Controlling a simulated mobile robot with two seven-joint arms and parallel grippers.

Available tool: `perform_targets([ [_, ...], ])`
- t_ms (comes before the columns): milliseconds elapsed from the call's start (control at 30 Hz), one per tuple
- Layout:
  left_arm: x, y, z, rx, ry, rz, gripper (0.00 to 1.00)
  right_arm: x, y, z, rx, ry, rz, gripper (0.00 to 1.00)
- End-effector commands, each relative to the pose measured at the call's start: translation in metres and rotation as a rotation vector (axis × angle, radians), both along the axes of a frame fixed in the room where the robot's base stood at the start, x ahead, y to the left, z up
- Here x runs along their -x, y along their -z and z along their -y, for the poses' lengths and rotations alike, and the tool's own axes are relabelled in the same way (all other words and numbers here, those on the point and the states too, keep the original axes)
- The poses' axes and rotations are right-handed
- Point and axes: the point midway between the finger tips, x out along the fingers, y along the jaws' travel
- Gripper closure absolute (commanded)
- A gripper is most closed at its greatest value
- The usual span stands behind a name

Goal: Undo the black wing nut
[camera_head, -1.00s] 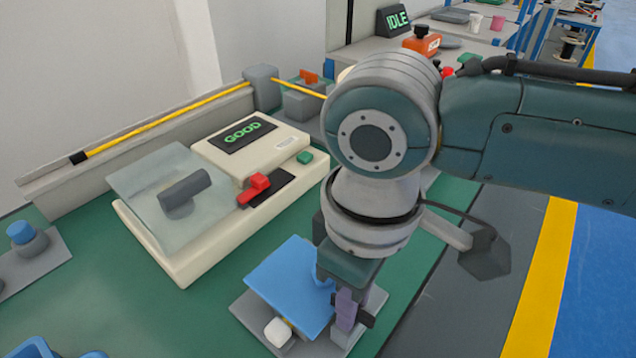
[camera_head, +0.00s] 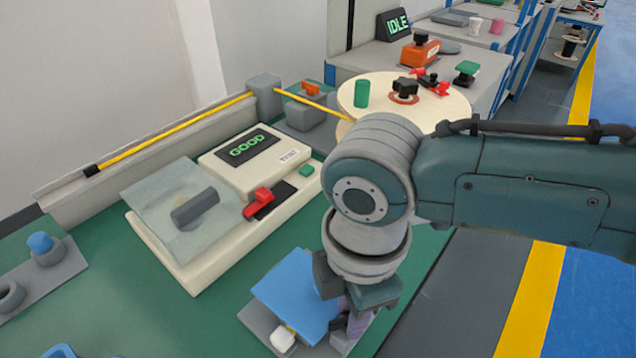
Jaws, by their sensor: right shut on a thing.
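My right gripper (camera_head: 347,322) reaches down at the right edge of a tilted blue plate (camera_head: 297,292) on a grey base (camera_head: 257,322). Its purple fingers are shut on a small black part, which looks like the black wing nut (camera_head: 338,323). The gripper and wrist hide most of this part, so its seating cannot be told. A white block (camera_head: 283,337) sits at the front of the base. Another black knob (camera_head: 405,87) sits on the cream reel at the back. My left gripper is not in view.
A cream tester (camera_head: 190,275) reading GOOD, with a clear cover and red lever, stands left of the arm. A cream reel (camera_head: 450,105) with a green cylinder (camera_head: 362,93) stands behind my arm. Grey holders (camera_head: 48,252) are at far left. The green bench between is clear.

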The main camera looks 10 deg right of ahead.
Motion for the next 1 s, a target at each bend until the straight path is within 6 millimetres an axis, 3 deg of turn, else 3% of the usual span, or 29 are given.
perform_targets([
  [500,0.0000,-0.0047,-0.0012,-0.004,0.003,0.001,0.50,-0.0002,-0.0006,-0.0007,-0.002,-0.432,0.001,1.00],
  [1000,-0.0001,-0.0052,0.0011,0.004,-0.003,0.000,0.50,-0.0001,-0.0006,-0.0010,-0.003,-0.589,0.000,1.00],
])
